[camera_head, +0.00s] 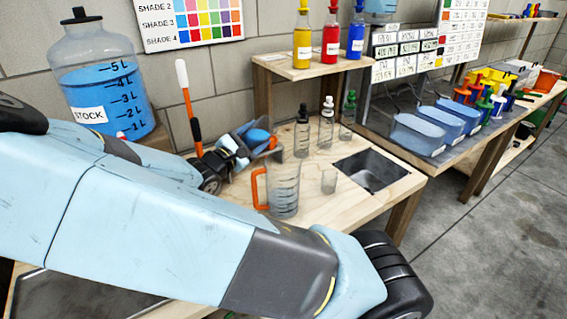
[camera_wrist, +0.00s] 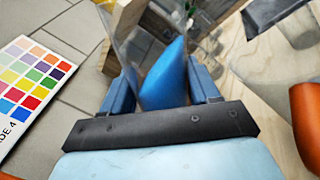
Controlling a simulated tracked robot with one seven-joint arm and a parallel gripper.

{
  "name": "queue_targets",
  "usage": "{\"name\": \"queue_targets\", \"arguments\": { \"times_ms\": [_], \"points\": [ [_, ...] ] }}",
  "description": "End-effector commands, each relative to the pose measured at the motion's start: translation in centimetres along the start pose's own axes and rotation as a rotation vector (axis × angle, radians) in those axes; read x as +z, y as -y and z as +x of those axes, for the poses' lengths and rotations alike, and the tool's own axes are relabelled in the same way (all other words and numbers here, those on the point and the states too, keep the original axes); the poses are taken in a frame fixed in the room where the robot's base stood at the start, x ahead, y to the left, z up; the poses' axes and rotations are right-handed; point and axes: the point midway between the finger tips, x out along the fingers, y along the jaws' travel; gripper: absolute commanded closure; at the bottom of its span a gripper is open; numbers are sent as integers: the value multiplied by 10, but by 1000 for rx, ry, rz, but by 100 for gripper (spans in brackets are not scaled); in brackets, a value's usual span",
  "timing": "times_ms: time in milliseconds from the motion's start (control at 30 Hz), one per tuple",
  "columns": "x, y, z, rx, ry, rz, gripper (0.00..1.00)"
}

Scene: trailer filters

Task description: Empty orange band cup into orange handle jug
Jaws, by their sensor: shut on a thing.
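My gripper (camera_head: 238,143) is shut on a clear cup (camera_head: 277,152) with blue liquid in it and an orange band partly showing. The cup is strongly tilted, behind and above the jug. In the wrist view, my gripper (camera_wrist: 163,90) has its blue fingers on both sides of the cup, and the blue liquid (camera_wrist: 170,76) lies slanted inside it. The clear orange handle jug (camera_head: 285,188) stands upright on the wooden bench, handle to the left. It looks empty. No stream of liquid shows. An orange piece (camera_wrist: 306,125) at the wrist view's right edge may be its handle.
Dropper bottles (camera_head: 327,124) stand behind. A stock bottle (camera_head: 98,85) of blue liquid and an orange rod with a white end (camera_head: 188,100) are left of my gripper.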

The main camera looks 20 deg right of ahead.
Motion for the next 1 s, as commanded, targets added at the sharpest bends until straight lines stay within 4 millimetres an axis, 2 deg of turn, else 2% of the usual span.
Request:
{"name": "queue_targets", "arguments": {
  "times_ms": [1000],
  "points": [
    [3,-8,0,0,16,137,82]
  ]
}}
